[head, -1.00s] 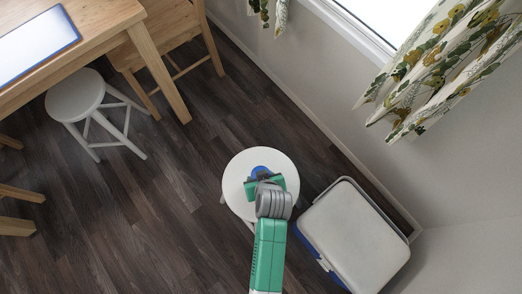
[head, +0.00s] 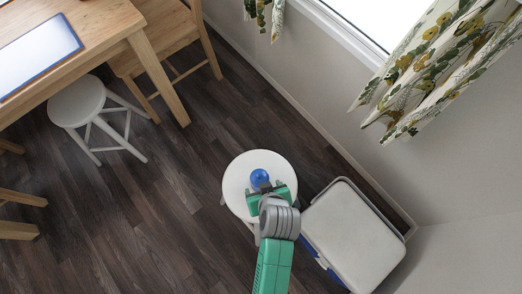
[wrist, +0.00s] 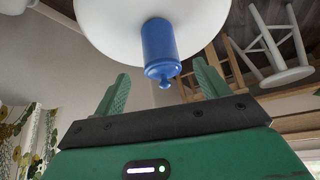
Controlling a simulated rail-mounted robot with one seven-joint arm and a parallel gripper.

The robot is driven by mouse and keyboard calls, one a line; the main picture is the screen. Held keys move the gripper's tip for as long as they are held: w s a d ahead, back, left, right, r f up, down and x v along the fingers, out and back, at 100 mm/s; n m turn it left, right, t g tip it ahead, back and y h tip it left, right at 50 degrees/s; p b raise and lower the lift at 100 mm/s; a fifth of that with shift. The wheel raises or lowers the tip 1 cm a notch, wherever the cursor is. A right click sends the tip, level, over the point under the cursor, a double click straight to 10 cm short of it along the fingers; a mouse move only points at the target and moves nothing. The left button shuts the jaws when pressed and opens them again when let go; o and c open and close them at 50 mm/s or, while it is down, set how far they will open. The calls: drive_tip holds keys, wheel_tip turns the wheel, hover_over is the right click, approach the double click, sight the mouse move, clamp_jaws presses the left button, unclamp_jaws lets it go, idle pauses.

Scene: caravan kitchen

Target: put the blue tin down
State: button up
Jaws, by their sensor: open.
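The blue tin (head: 260,178) stands on the round white stool (head: 238,168), near the middle of its seat. In the wrist view the tin (wrist: 160,45) shows its blue body and a lid with a small knob, resting on the white seat (wrist: 105,22). My gripper (head: 271,192) is open and empty. In the wrist view its two green fingers (wrist: 161,85) are apart, and the tin is beyond them, not touched by either finger. In the head view my gripper is just below the tin, over the stool's lower right part.
A white-lidded cool box (head: 352,238) with blue sides stands close to the right of the stool. A second white stool (head: 78,100), a wooden chair (head: 165,50) and a wooden table (head: 105,30) are at upper left. The dark floor (head: 130,200) left of the stool is clear.

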drive_tip(key=v, duration=0.3)
drive_tip(key=shift+s+r, duration=0.1)
drive_tip(key=shift+r, duration=0.1)
drive_tip(key=w+r+t+h, duration=0.1)
drive_tip(key=w+r+t, duration=0.3)
drive_tip(key=r, duration=0.7)
drive_tip(key=w+r+m+t, duration=0.15)
drive_tip(key=w+r, duration=0.45)
drive_tip(key=r, duration=0.6)
drive_tip(key=w+r+n+t+h, duration=0.1)
drive_tip(key=w+r+t, duration=0.3)
drive_tip(key=r, duration=0.7)
drive_tip(key=s+r+t, duration=0.3)
drive_tip(key=r, duration=0.7)
drive_tip(key=s+a+r+m+t, duration=0.1)
drive_tip(key=s+r+t, duration=0.2)
drive_tip(key=r, duration=0.7)
drive_tip(key=s+r+m+t, duration=0.1)
drive_tip(key=s+r+t, duration=0.2)
drive_tip(key=r, duration=0.7)
drive_tip(key=shift+a+r, duration=0.2)
drive_tip(key=shift+a, duration=0.1)
drive_tip(key=shift+m, duration=0.25)
